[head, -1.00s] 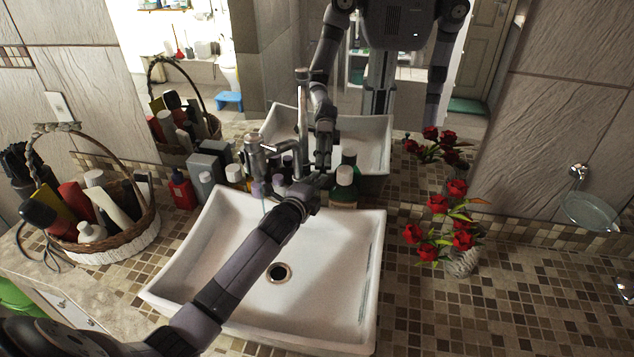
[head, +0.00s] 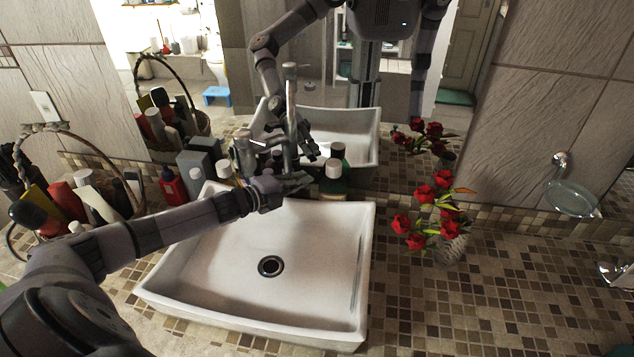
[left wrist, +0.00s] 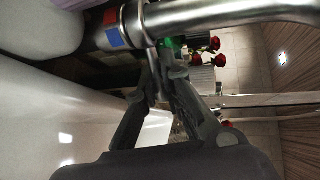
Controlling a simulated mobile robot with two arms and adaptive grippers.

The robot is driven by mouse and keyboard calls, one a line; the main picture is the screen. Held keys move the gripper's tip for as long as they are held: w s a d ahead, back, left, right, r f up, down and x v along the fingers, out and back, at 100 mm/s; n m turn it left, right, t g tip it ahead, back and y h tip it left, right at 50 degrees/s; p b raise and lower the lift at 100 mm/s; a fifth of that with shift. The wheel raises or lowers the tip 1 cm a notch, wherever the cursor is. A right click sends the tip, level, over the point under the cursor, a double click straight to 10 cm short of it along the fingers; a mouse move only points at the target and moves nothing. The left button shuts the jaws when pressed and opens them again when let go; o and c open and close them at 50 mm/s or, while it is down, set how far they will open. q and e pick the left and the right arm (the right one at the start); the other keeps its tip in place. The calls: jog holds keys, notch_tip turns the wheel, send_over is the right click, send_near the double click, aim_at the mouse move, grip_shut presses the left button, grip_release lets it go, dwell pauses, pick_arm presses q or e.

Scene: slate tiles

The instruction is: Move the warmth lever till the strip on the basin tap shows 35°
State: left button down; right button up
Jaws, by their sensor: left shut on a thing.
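The metal basin tap (head: 291,125) stands behind the white basin (head: 320,255). My left gripper (head: 292,182) is at the tap, over the basin's back edge. In the left wrist view my left gripper (left wrist: 163,58) has its fingers close together just below the tap's metal pipe (left wrist: 220,14). It is shut on what seems to be the warmth lever, which the fingers mostly hide. A red and blue mark (left wrist: 113,30) shows on the tap. A small green patch is beside the fingertips; I cannot tell whether it is the strip, and no number is readable. My right gripper is not in view.
A red bottle (head: 172,187) and a wicker basket (head: 139,190) are at left. A vase of red roses (head: 451,247) stands right of the basin. A mirror is behind.

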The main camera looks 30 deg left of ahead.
pick_arm(q)
jog(key=shift+s+f, duration=0.1)
jog(key=shift+s, duration=0.05)
dwell(0.3)
jog(key=shift+h, duration=0.3)
jog(key=c, duration=1.7)
grip_release()
jog(key=v, duration=1.2)
jog(key=shift+r, duration=0.25)
